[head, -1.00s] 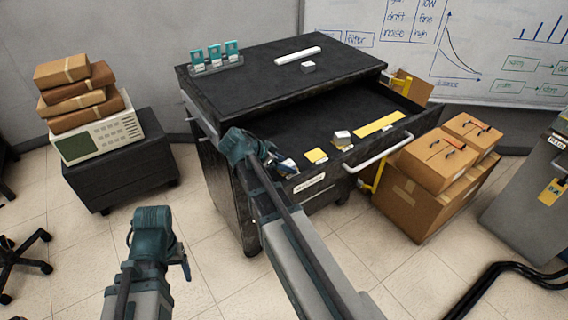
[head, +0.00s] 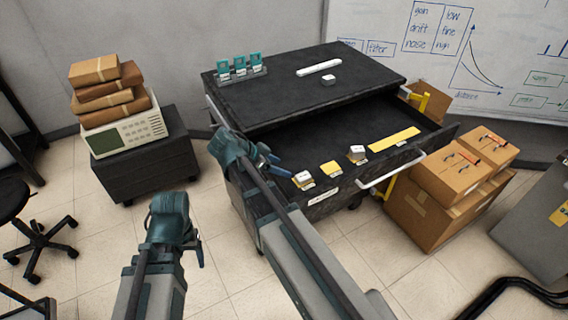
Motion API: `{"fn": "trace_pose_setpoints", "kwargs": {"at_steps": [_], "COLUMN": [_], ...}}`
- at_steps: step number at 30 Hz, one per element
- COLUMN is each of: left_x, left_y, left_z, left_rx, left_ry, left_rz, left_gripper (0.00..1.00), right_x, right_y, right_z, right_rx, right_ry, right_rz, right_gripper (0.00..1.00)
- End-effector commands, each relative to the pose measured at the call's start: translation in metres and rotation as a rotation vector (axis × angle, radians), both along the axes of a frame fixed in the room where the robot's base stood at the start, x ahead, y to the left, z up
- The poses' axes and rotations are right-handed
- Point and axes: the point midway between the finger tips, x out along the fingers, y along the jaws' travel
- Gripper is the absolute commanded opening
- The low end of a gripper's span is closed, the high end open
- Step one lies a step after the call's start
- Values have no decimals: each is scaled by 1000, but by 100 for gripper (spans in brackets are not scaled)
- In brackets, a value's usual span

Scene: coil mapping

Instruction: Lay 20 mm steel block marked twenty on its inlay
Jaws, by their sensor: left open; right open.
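The open drawer of the black cabinet has yellow inlays along its front. A small pale block (head: 303,178) rests at the leftmost inlay, with yellow showing beside it. Another pale block (head: 357,152) sits at a yellow inlay further right. A third small block (head: 328,80) lies on the cabinet top. Their markings are too small to read, so I cannot tell which is marked twenty. My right gripper (head: 276,163) is open and empty, just left of and above the leftmost block, apart from it. My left gripper (head: 197,250) is open, low in front of the cabinet.
A bare yellow inlay (head: 331,168) and a long yellow inlay (head: 394,139) lie in the drawer (head: 310,138). A white bar (head: 318,68) and a rack of teal items (head: 239,70) are on the cabinet top. Cardboard boxes (head: 435,200) stand right of the drawer handle (head: 392,170).

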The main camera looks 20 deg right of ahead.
Motion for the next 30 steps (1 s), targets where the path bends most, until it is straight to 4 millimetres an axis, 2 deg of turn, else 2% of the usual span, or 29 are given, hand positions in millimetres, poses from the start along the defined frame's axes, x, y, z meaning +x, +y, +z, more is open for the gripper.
{"fn": "trace_pose_setpoints", "kwargs": {"at_steps": [5,8,11,18,21,25,30], "left_x": [0,0,0,0,0,0,0], "left_y": [0,0,0,0,0,0,0], "left_z": [1,0,0,1,1,0,0], "left_rx": [0,0,0,0,0,0,0], "left_ry": [0,0,0,0,0,0,0], "left_rz": [0,0,0,0,0,0,0], "left_gripper": [74,74,74,74,74,74,74], "right_x": [-1,-10,-29,-94,-119,-143,-158], "right_y": [3,15,44,135,165,193,211], "right_z": [0,-6,-19,-49,-56,-61,-62], "right_rx": [4,36,110,320,377,420,440], "right_ry": [7,72,216,615,724,808,852], "right_rz": [8,83,265,938,1204,1467,1641], "right_gripper": [74,74,74,74,74,74,74]}}
